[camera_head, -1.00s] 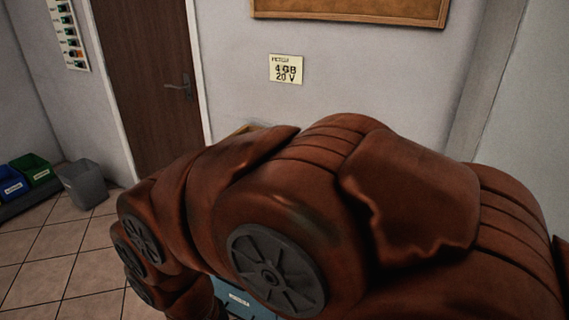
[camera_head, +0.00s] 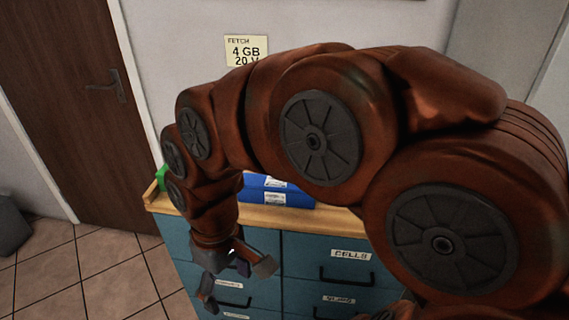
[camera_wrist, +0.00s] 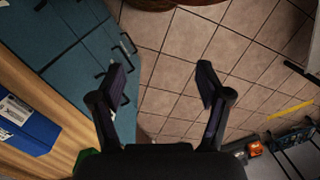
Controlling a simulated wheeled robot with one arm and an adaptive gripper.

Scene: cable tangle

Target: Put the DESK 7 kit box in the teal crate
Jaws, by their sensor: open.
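My gripper (camera_head: 237,278) is open and empty, pointing down in front of the blue-teal drawer cabinet (camera_head: 300,258). In the wrist view, both fingers of my gripper (camera_wrist: 162,73) are spread apart over floor tiles, with the cabinet (camera_wrist: 60,40) on the left. Blue boxes (camera_head: 288,197) with white labels lie on the wooden cabinet top, partly behind my arm. A blue box (camera_wrist: 25,128) also shows in the wrist view. The label text is too small to read, so I cannot tell whether one is the DESK 7 kit box. I cannot make out a teal crate in either view.
A green object (camera_head: 161,178) sits at the left end of the wooden top (camera_head: 333,220). One drawer label reads CELLS (camera_head: 350,254). A wall note (camera_head: 243,50) reads FETCH, 4 GB, 20 V. A grey bin (camera_head: 12,230) stands at left. Tiled floor left of the cabinet is clear.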

